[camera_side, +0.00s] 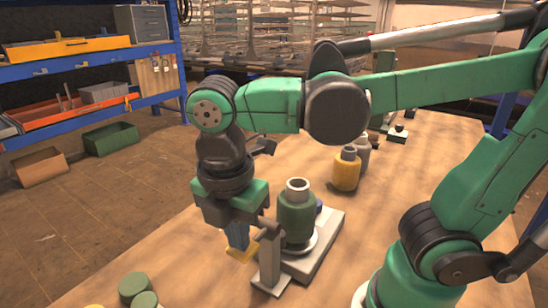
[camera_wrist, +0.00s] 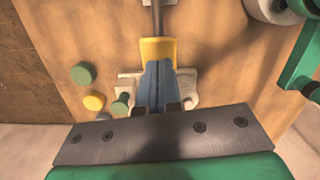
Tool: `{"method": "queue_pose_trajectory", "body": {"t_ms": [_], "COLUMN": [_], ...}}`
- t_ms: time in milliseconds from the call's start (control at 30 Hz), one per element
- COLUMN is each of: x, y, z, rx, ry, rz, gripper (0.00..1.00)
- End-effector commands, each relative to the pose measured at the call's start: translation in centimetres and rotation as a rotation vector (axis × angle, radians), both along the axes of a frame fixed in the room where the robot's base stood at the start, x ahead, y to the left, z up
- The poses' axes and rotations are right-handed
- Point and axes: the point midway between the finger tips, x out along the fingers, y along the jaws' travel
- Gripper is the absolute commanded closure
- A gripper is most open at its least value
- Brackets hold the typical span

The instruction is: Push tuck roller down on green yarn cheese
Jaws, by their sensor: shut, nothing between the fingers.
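The green yarn cheese (camera_side: 297,218) stands upright on a pale base plate (camera_side: 324,243), with a light tube end showing at its top. A grey post and bracket (camera_side: 270,258) stand just left of it. A yellow handle-like part (camera_side: 243,253) lies beside the bracket; in the wrist view the yellow part (camera_wrist: 158,49) has a dark rod running away from it. Which part is the tuck roller I cannot tell for sure. My gripper (camera_side: 238,243) is shut and empty, its blue-grey fingers (camera_wrist: 155,85) pointing down at the yellow part. Whether they touch it is unclear.
A yellow cheese (camera_side: 346,170) and a grey one stand behind on the table. Several green and yellow cylinders, one a green cylinder (camera_side: 135,287), sit at the front left. Blue shelving (camera_side: 85,60) is beyond the table.

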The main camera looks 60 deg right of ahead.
Motion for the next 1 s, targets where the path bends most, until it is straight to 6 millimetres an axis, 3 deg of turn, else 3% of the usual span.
{"method": "queue_pose_trajectory", "body": {"t_ms": [167,367,567,800,1000], "x": [0.0,0.0,0.0,-0.4,-0.4], "y": [0.0,0.0,0.2,2.9,3.0], "z": [-0.5,-2.9,-2.7,-1.8,-1.6], "rx": [0.000,0.000,0.004,0.006,0.003], "ry": [0.000,0.000,-0.004,-0.001,-0.001], "rz": [0.000,0.000,0.001,0.004,0.000], "gripper": [1.00,1.00,1.00,1.00,1.00]}}
